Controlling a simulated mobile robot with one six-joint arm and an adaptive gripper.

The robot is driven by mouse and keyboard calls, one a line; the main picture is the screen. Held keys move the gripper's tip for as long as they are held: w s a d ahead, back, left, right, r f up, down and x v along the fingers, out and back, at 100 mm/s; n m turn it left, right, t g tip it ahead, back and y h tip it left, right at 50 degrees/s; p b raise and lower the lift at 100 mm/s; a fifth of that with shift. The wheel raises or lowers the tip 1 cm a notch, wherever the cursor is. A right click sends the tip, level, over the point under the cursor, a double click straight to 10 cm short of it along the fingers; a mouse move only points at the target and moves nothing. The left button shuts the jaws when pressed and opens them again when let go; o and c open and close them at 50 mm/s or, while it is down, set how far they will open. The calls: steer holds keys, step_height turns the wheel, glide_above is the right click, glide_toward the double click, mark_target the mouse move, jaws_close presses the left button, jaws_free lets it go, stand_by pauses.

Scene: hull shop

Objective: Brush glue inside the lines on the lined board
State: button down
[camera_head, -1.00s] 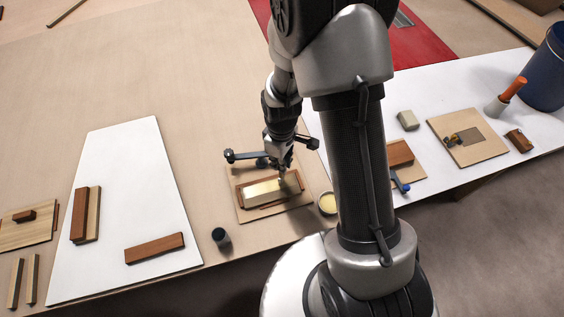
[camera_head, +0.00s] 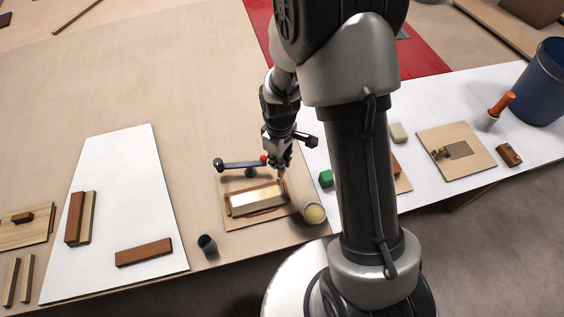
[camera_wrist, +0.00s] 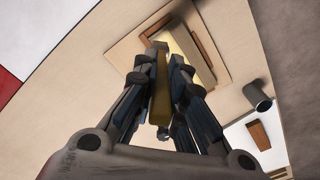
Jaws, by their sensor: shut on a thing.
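A thin tan board (camera_head: 229,219) lies on the bench under my gripper. On it is a brown-edged piece with a pale, glossy cream face (camera_head: 256,199), which also shows in the wrist view (camera_wrist: 186,47). I cannot make out separate lines on it. My gripper (camera_head: 281,171) is shut on a brush with a yellowish handle (camera_wrist: 160,88). The brush points down at the right part of the cream face; I cannot tell whether its tip touches. A small pot of cream glue (camera_head: 314,213) stands at the board's right corner.
A clamp (camera_head: 238,165) lies along the board's far edge. A white panel with wooden blocks (camera_head: 120,198) lies left.

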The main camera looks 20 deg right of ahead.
steer(key=shift+r+p, duration=0.85)
steer(key=shift+r, duration=0.65)
